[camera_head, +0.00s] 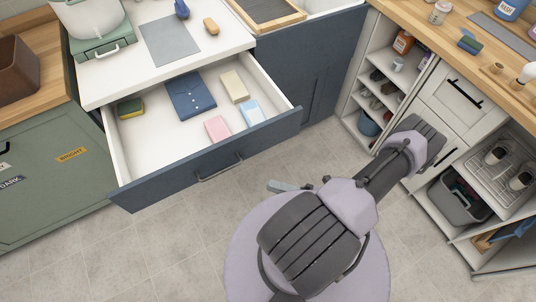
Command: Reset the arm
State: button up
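My arm (352,200) is folded over my round base at the lower middle of the head view, in front of the open drawer. A small grey piece (283,186) sticks out to the left beside the arm, over the floor. It looks like the end of my gripper, but the rest is hidden behind the arm links. I cannot see both fingertips, whether they are open or shut, or anything held.
An open drawer (205,168) juts out ahead, holding a folded blue shirt (190,95), folded cloths and a sponge (130,107). Open shelves (362,92) and a wire rack (497,165) stand close on the right. Tiled floor (150,250) is clear at lower left.

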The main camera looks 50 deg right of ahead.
jog(key=w+a+r+n+g, duration=0.2)
jog(key=w+r+n+g, duration=0.2)
jog(key=r+n+g, duration=0.55)
jog(key=w+a+r+n+g, duration=0.25)
jog(key=r+n+g, duration=0.45)
jog(key=r+n, duration=0.5)
jog(key=s+a+r+n+t+h, duration=0.1)
jog(key=a+r+n+t+h, duration=0.4)
jog(key=a+r+n, duration=0.9)
jog(key=r+n+h, duration=0.1)
jog(key=n+h, duration=0.1)
jog(key=n, duration=0.5)
jog(key=shift+s+r, duration=0.35)
